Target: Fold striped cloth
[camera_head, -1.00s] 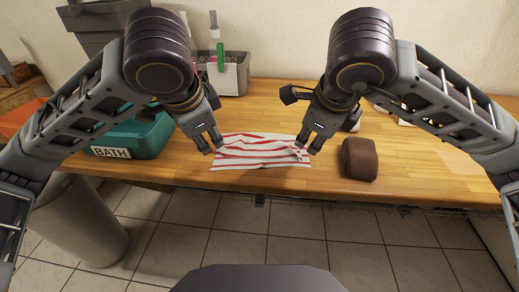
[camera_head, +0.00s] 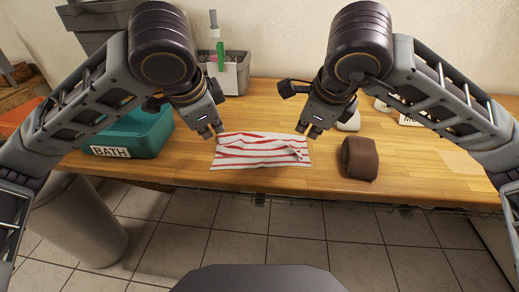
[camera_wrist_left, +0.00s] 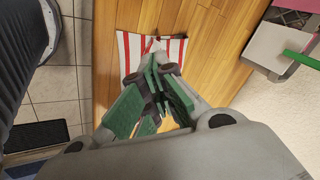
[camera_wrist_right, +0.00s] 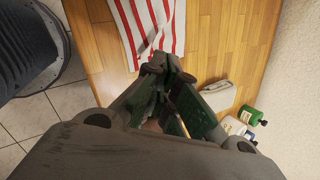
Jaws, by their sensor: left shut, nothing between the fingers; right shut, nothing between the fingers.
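The red-and-white striped cloth (camera_head: 258,152) lies on the wooden counter near its front edge, in the middle of the head view. It is spread roughly as a rectangle with some wrinkles and a small raised crease near its right end. My left gripper (camera_head: 212,134) is shut and empty above the cloth's back left corner. My right gripper (camera_head: 307,133) is shut and empty above its back right corner. Part of the cloth shows beyond the fingers in the left wrist view (camera_wrist_left: 130,45) and in the right wrist view (camera_wrist_right: 165,25).
A teal bin labelled BATH (camera_head: 130,135) stands left on the counter (camera_head: 430,165). A brown block-like object (camera_head: 359,158) sits right of the cloth. A grey caddy (camera_head: 232,75) stands at the back near the wall. The counter's right side has free room.

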